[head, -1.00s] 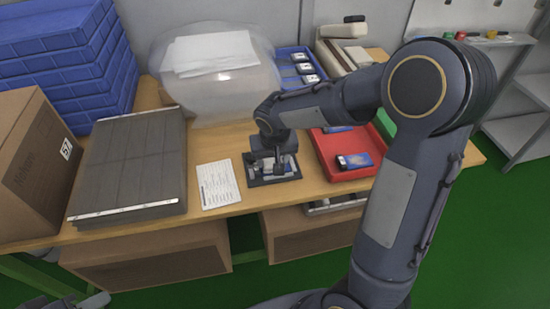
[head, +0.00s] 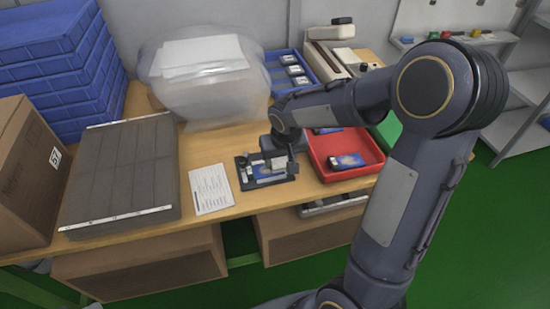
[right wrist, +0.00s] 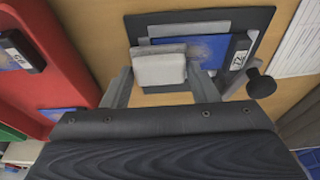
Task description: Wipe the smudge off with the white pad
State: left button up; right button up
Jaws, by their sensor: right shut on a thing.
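The white pad (right wrist: 160,68) is held between the fingertips of my right gripper (right wrist: 161,82) in the right wrist view. In the head view my right gripper (head: 279,158) is over the dark fixture (head: 243,183) on the table. A flat piece with a blue face (right wrist: 207,48) lies in the fixture, partly covered by the pad. I cannot tell whether the pad touches the blue face. I cannot clearly make out the smudge. My left gripper is not clearly in view.
A red tray (head: 372,146) with blue-and-white devices stands right of the fixture. A printed sheet (head: 211,188) lies to its left, then a large grey case (head: 125,175). A clear bin (head: 205,95) is behind. A black knob (right wrist: 261,84) stands at the fixture's side.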

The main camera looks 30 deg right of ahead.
jog(key=shift+r, duration=0.15)
jog(key=shift+r+p, duration=2.3)
jog(key=shift+r, duration=0.55)
jog(key=shift+r, duration=0.1)
notch_tip(320, 180, up, 3)
jog(key=shift+f+p, duration=0.1)
jog(key=shift+p, duration=1.05)
jog(key=shift+f, duration=0.1)
notch_tip(320, 180, down, 7)
jog(key=b, duration=0.6)
jog(key=shift+b, duration=0.3)
jog(key=shift+f+b, duration=0.95)
jog(key=shift+f, duration=0.15)
jog(key=shift+r, duration=0.1)
